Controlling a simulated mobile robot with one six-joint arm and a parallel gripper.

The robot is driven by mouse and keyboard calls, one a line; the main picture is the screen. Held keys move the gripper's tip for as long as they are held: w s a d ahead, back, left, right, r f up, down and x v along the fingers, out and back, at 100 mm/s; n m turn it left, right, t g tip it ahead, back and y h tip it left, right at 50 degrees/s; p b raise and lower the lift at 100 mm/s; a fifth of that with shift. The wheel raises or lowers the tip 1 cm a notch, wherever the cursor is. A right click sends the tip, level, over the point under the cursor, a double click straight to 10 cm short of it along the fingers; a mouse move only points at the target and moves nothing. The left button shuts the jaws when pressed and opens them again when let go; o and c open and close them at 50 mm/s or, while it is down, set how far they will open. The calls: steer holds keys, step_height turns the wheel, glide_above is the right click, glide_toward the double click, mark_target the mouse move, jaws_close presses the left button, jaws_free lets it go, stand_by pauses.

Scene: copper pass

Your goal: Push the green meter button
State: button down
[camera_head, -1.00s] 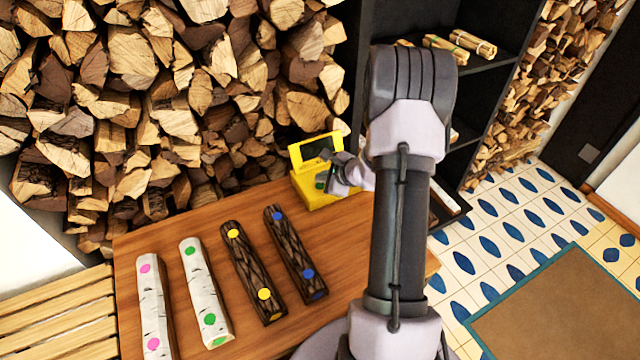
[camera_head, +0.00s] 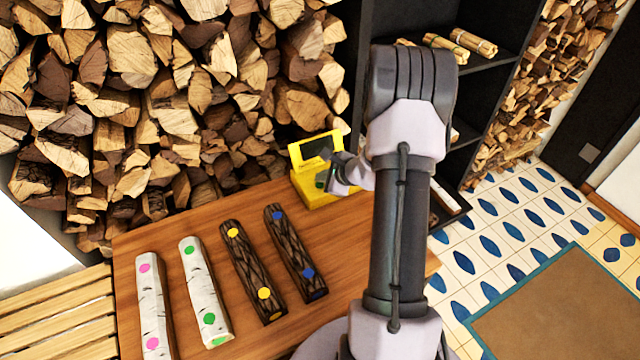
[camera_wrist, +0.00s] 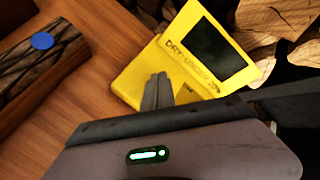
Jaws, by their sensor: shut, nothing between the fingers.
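The yellow meter (camera_head: 316,189) stands at the back of the wooden table, with its dark screen (camera_head: 316,150) tilted up. In the wrist view its yellow body (camera_wrist: 139,79) and screen (camera_wrist: 215,48) show, with dark lettering below the screen. A small patch of the green button (camera_head: 321,180) shows in the head view beside my gripper; in the wrist view the button is hidden behind the fingers. My gripper (camera_head: 328,158) is shut and empty, its fingertips over the front part of the meter. In the wrist view the closed fingers (camera_wrist: 157,90) overlap the meter's body. I cannot tell whether they touch it.
Two pale birch logs (camera_head: 204,290) and two dark logs (camera_head: 252,272) with coloured dots lie on the table (camera_head: 190,218) left of the meter. Stacked firewood (camera_head: 180,90) rises behind. A dark shelf (camera_head: 490,85) stands behind my arm.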

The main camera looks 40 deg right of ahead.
mark_target(322, 185)
steer(key=shift+f+b, duration=0.4)
steer(key=shift+b, duration=0.05)
steer(key=shift+r, duration=0.5)
step_height(322, 185, up, 6)
steer(key=p, duration=0.4)
steer(key=shift+r+p, duration=0.15)
steer(key=shift+p, duration=0.15)
